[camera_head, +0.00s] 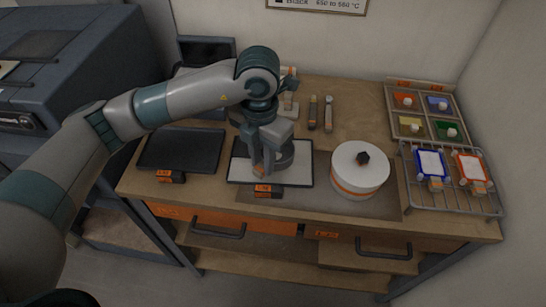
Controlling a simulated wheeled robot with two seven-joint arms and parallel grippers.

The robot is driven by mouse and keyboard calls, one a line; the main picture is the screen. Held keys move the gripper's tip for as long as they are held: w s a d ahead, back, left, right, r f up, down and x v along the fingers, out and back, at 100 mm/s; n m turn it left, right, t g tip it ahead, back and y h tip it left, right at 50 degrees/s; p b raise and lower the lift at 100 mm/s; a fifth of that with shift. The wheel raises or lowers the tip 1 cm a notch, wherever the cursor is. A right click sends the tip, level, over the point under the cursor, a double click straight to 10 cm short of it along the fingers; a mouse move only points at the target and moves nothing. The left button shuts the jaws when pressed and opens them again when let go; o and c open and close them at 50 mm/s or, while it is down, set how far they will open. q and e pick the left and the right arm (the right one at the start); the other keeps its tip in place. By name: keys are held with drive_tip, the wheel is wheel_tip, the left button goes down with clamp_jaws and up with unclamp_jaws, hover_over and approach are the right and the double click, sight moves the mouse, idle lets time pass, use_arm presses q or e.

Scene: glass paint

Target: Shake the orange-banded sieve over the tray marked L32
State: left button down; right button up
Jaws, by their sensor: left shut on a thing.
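My left gripper (265,168) reaches down over a dark-rimmed tray with a white sheet (238,172) in the middle of the bench. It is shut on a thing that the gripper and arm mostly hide. A small bit of orange shows at its fingers, which fits the orange-banded sieve, but its band and mesh cannot be made out. An orange label (268,191) sits at this tray's front edge; its text is too small to read surely. A black empty tray (182,150) with its own orange label (170,177) lies to the left. My right gripper is not in view.
A white lidded drum with an orange band (358,179) stands right of the tray. A wire rack (452,199) holds blue-framed and orange-framed pieces. Behind it is a case of coloured powders (408,127). Tools (328,113) lie at the back.

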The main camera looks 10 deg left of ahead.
use_arm(q)
drive_tip(key=shift+a+p, duration=1)
drive_tip(key=shift+a, duration=3.85)
drive_tip(key=shift+w+d+p, duration=0.35)
drive_tip(key=shift+w+d, duration=0.3)
drive_tip(key=shift+d, duration=0.8)
drive_tip(key=shift+w+d+p, duration=0.4)
drive_tip(key=shift+w+d, duration=0.25)
drive_tip(key=shift+d, duration=0.85)
drive_tip(key=shift+w+d+p, duration=0.35)
drive_tip(key=shift+w+d, duration=0.3)
drive_tip(key=shift+d, duration=0.8)
drive_tip(key=shift+w+d, duration=0.35)
drive_tip(key=shift+d, duration=0.3)
drive_tip(key=shift+w+d, duration=0.35)
drive_tip(key=shift+d, duration=0.25)
drive_tip(key=shift+w+d, duration=0.3)
drive_tip(key=shift+d, duration=0.3)
drive_tip(key=shift+w+d, duration=0.3)
drive_tip(key=shift+d, duration=0.3)
drive_tip(key=shift+w+a, duration=0.15)
drive_tip(key=shift+w, duration=0.45)
drive_tip(key=shift+s+a+b, duration=0.6)
drive_tip(key=shift+a+b, duration=1.35)
drive_tip(key=shift+a, duration=5.2)
drive_tip(key=w+d+b, duration=0.1)
drive_tip(key=d+b, duration=0.3)
drive_tip(key=d, duration=1.3)
drive_tip(key=shift+w, duration=0.2)
